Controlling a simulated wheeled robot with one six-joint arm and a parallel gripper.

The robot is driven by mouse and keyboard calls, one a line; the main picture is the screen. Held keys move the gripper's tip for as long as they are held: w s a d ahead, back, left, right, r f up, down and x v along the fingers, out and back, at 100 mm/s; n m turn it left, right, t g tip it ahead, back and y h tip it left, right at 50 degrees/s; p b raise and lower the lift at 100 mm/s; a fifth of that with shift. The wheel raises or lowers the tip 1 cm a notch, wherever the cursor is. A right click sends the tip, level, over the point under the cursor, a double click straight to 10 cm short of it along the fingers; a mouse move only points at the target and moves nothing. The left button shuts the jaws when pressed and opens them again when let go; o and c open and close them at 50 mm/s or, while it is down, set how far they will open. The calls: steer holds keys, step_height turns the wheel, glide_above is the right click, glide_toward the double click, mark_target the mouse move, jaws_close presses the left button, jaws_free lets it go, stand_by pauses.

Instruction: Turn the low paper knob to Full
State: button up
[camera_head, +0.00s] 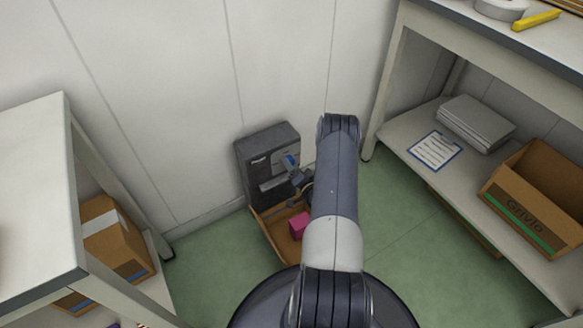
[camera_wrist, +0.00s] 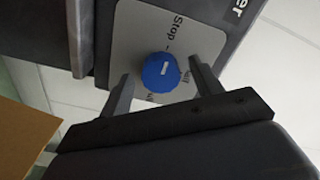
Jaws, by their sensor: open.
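A dark grey machine (camera_head: 257,148) stands on the floor against the wall. Its light label plate carries a round blue knob (camera_head: 290,161), which also shows in the wrist view (camera_wrist: 157,76) with a short white mark on its face. The word "Stop" is legible on the plate (camera_wrist: 187,42); other lettering near the knob is partly hidden by a finger. My gripper (camera_wrist: 161,70) is open, with one finger on each side of the knob. I cannot tell whether either finger touches it. In the head view my arm partly hides the gripper (camera_head: 301,179).
An open cardboard box (camera_head: 273,246) with a pink block (camera_head: 299,226) sits below the machine. A shelf unit (camera_head: 400,127) with papers and a carton (camera_head: 530,206) stands right. A white table (camera_head: 38,190) stands left.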

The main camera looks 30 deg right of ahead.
steer(key=c, duration=1)
